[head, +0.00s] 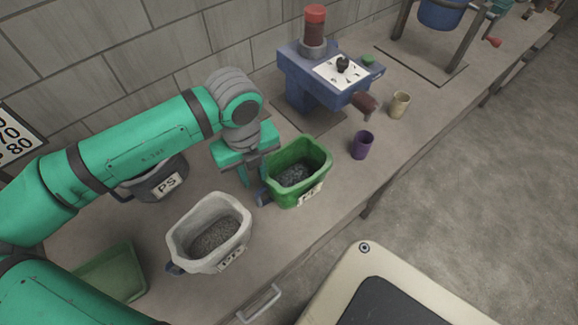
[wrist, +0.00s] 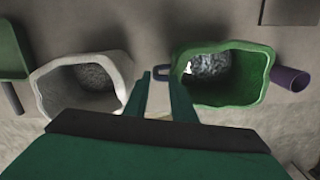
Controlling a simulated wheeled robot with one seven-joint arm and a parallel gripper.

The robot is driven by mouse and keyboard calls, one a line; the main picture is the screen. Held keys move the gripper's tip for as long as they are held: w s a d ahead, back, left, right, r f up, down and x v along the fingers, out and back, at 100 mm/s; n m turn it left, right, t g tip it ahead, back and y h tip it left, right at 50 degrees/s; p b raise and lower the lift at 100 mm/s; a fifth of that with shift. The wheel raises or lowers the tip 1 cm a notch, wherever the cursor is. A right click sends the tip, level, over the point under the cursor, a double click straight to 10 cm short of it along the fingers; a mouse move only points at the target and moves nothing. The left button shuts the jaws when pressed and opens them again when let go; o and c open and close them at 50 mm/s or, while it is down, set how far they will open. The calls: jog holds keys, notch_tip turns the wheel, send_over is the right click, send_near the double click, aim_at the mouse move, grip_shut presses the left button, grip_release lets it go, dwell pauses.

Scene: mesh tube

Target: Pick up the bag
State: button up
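No thing is clearly marked as the bag; the open-topped containers with uneven rims look most like it. The green container (head: 323,165) holds dark grey bits and has a white label on its front; it also shows in the wrist view (wrist: 262,92). A small dark blue handle (head: 263,196) sticks out from its left side. The whitish container (head: 187,238) holds grey granules and stands to the left. My gripper (head: 251,178) points down just left of the green container. In the wrist view its fingertips (wrist: 158,76) are apart, close to the handle, with nothing visibly gripped.
A dark grey container (head: 161,183) labelled PS stands behind my arm, and a green tray (head: 112,272) lies front left. A blue machine (head: 300,85) stands behind the green container. A purple cup (head: 362,145) and a beige cup (head: 399,104) stand to the right.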

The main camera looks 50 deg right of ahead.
aim_at(258, 201)
jog(key=f, duration=0.2)
jog(key=a+f, duration=0.1)
jog(key=f, duration=0.2)
jog(key=shift+s+a+f, duration=0.2)
jog(key=shift+s+f, duration=0.1)
jog(key=shift+s, duration=0.1)
jog(key=shift+s+d+f, duration=0.1)
jog(key=shift+f, duration=1.4)
jog(key=shift+s+d+f, duration=0.1)
jog(key=shift+f, duration=1.4)
jog(key=shift+w, duration=0.1)
grip_shut()
